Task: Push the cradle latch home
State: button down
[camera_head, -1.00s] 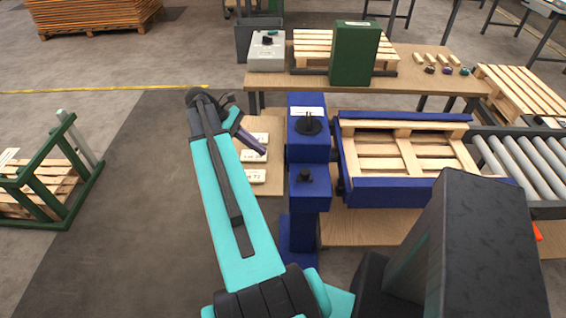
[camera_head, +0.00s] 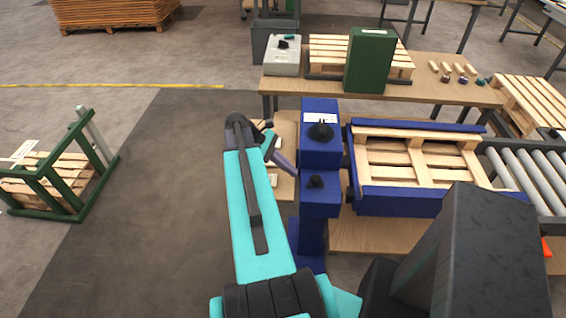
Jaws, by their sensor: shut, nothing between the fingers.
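The blue cradle (camera_head: 398,199) holds a wooden pallet (camera_head: 412,152) right of centre. At its left stands a blue post with an upper box (camera_head: 320,155) and a lower box (camera_head: 319,200). I cannot tell which part is the latch. My gripper (camera_head: 291,168) is at the end of my teal arm, just left of the blue post in the picture. It is shut and empty, small and seen from behind. I cannot tell whether it touches the post.
A wooden bench (camera_head: 425,72) behind carries a green box (camera_head: 369,62), a pale box (camera_head: 283,58) and several small parts. A roller conveyor (camera_head: 530,178) lies right of the cradle. A green frame (camera_head: 72,170) stands left. The dark floor mat (camera_head: 160,200) between is clear.

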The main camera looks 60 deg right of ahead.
jog(key=shift+s+d+f+p, duration=0.15)
jog(key=shift+s+p, duration=0.35)
jog(key=shift+s, duration=0.65)
jog(key=shift+s+d+f+p, duration=0.1)
jog(key=shift+s+d+p, duration=0.25)
jog(key=shift+s, duration=0.75)
jog(key=shift+a, duration=0.1)
